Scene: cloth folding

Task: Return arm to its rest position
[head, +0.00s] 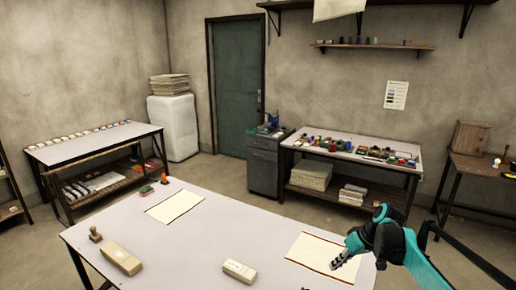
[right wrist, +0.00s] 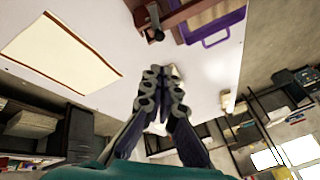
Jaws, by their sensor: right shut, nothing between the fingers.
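My right gripper (head: 337,263) is at the right of the white table (head: 210,222) in the head view, over or beside the right edge of a cream cloth (head: 318,250) with a dark red border. In the right wrist view its fingers (right wrist: 160,82) are shut together and hold nothing. A flat cream sheet (right wrist: 60,52) lies left of the fingers there. A second cream cloth (head: 174,206) lies flat at the table's back left. I cannot tell the gripper's exact height above the table. My left gripper does not show.
Two beige blocks (head: 122,259) (head: 239,270) lie near the table's front, with a wooden stamp (head: 95,234) at its left edge. A purple frame-like thing (right wrist: 213,28) and a brown piece (right wrist: 185,14) show in the right wrist view. The table's middle is clear.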

